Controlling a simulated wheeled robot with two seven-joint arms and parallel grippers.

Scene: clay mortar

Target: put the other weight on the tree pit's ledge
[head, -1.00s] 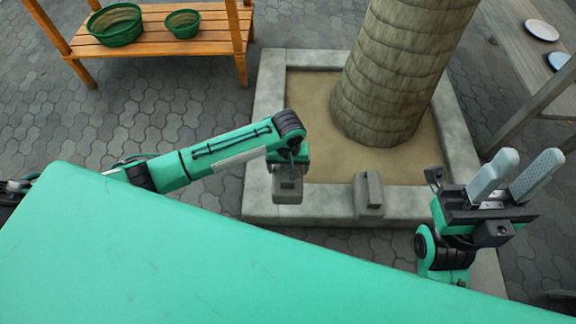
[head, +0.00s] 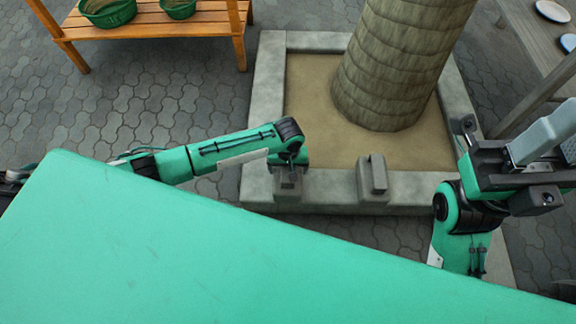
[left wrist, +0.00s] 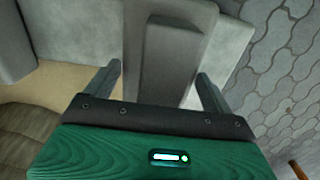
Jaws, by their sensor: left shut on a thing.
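The tree pit's ledge (head: 330,186) is a pale stone border around sand and a thick trunk. One grey weight (head: 372,178) with a raised grip stands on its near side. My left gripper (head: 288,176) is shut on the other grey weight (head: 288,191), left of the first. In the left wrist view the held weight (left wrist: 172,55) lies between the fingers, with pale stone beside it. I cannot tell whether its underside touches the ledge. My right gripper (head: 553,143) is at the right edge, its fingers apart and empty, partly cut off.
A wooden bench (head: 160,22) with green bowls (head: 108,10) stands at the back left. A grey table (head: 535,45) with plates stands at the back right. My own green body fills the foreground. Grey paving surrounds the pit.

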